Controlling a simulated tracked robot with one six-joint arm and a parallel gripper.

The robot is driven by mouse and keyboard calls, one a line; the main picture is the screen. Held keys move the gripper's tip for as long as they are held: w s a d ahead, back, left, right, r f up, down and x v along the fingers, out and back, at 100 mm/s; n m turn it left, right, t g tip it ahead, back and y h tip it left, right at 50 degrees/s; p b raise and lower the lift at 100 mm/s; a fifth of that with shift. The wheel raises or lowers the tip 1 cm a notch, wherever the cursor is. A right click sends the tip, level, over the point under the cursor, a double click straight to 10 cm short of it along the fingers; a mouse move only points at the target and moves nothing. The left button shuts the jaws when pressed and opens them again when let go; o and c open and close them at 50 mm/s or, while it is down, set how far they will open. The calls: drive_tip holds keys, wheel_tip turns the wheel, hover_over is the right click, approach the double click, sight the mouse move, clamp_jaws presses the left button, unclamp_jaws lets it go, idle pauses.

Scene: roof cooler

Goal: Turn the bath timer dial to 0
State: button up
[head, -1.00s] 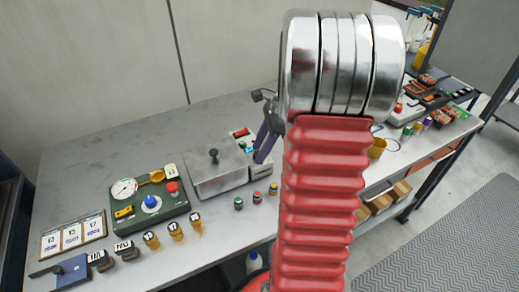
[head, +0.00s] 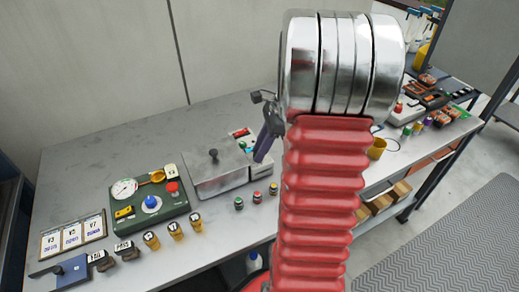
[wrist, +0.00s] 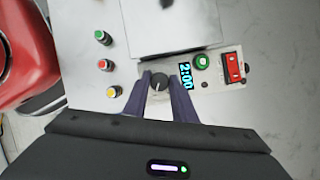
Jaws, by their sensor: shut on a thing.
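The bath is a steel box with a lid and a dark knob (head: 213,155) on the bench. Its control panel (wrist: 216,92) shows in the wrist view. The dark round timer dial (wrist: 160,82) has a pale pointer mark and sits beside a display (wrist: 186,76) that reads 2:00 in cyan. My gripper (wrist: 160,79) is shut on the dial, with one purple finger on each side of it. In the head view my gripper (head: 260,158) reaches down at the bath's right end, and its fingers hide the dial there.
A green button (wrist: 202,61) and red rocker switch (wrist: 233,68) are close to the dial. Green, red and yellow-capped pieces stand along the bath's front. A green gauge box (head: 150,203) stands to the left. The bench (head: 100,155) behind is clear.

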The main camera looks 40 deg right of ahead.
drive_tip(key=shift+n, duration=0.4)
drive_tip(key=shift+w+d+n+g+y, duration=0.15)
drive_tip(key=shift+n+g+y, duration=0.2)
drive_tip(key=shift+n, duration=0.55)
drive_tip(key=n+g, duration=0.2)
drive_tip(key=n, duration=0.2)
drive_tip(key=shift+w, duration=0.15)
drive_tip(key=n+g, duration=0.1)
drive_tip(key=n, duration=0.3)
drive_tip(key=shift+w, duration=0.15)
drive_tip(key=n+g+h, duration=0.1)
drive_tip(key=n, duration=0.2)
drive_tip(key=shift+w, duration=0.1)
drive_tip(key=n, duration=0.2)
drive_tip(key=n+g+h, duration=0.1)
drive_tip(key=n, duration=0.1)
drive_tip(key=n+h, duration=0.1)
drive_tip(key=n, duration=0.1)
drive_tip(key=shift+w+a+g, duration=0.1)
drive_tip(key=shift+a+g, duration=0.15)
drive_tip(key=shift+a, duration=0.05)
drive_tip(key=n+h, duration=0.1)
drive_tip(key=n, duration=0.3)
drive_tip(key=shift+a+n+h, duration=0.15)
drive_tip(key=shift+n+h, duration=0.2)
drive_tip(key=shift+n, duration=0.05)
